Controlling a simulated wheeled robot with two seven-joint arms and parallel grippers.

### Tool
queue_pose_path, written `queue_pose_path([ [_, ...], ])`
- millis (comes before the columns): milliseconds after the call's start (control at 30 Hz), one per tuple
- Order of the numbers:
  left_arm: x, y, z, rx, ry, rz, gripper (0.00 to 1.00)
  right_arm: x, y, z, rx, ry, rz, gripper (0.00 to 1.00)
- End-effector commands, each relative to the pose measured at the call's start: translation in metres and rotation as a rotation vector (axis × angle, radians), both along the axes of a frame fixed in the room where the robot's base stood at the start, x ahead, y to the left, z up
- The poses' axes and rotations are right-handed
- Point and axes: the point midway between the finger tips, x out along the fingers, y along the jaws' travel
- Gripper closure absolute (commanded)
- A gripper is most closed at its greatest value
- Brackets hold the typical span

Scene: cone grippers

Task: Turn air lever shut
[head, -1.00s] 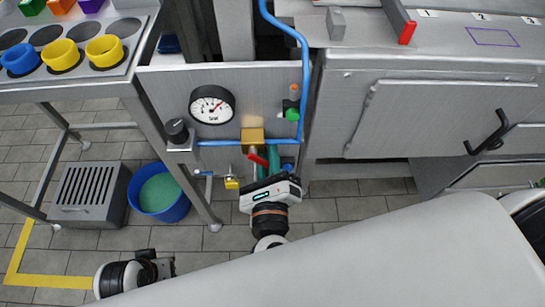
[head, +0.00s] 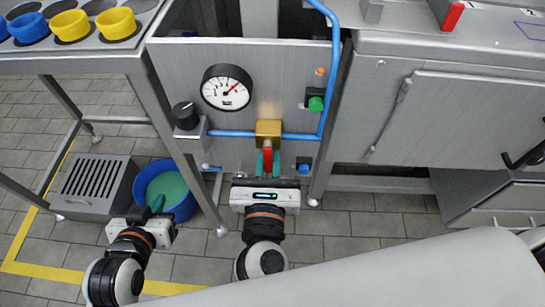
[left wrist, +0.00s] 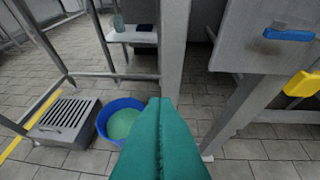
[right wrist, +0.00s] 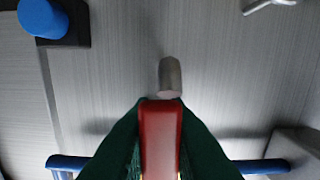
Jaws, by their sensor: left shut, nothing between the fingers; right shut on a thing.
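The red air lever (head: 267,158) hangs straight down below the brass valve block (head: 269,129) on the blue pipe (head: 232,134), at right angles to it. My right gripper (head: 267,166) is shut on the lever, with a teal finger on each side. My left gripper (head: 157,203) is shut and empty, low on the left in front of the blue bucket (head: 187,208). Its teal fingers (left wrist: 160,110) meet in the left wrist view.
The panel carries a dial gauge (head: 226,88), a black knob (head: 185,115) and a green button (head: 315,103). A blue knob (right wrist: 42,17) and a grey peg (right wrist: 170,75) lie near the lever. A blue handle (left wrist: 288,34) and a yellow one (left wrist: 302,84) show. A slatted grey box (head: 95,180) stands left.

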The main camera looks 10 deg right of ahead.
Motion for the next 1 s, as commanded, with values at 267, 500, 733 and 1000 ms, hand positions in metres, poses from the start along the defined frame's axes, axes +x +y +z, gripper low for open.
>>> queue_pose_path([
  [267, 0.011, -0.005, 0.013, -0.024, -0.099, -0.007, 1.0, 0.0, 0.002, -0.001, 0.043, -0.01, 0.001, 1.0],
  [500, 0.011, -0.005, 0.014, -0.026, -0.106, -0.008, 1.0, 0.0, 0.003, 0.0, 0.046, -0.011, 0.002, 1.0],
  [733, 0.011, -0.005, 0.014, -0.025, -0.105, -0.008, 1.0, 0.0, 0.003, 0.0, 0.044, -0.012, 0.002, 0.69],
  [1000, 0.011, -0.006, 0.014, -0.025, -0.104, -0.008, 1.0, 0.001, 0.002, 0.0, 0.044, -0.011, 0.001, 0.64],
])
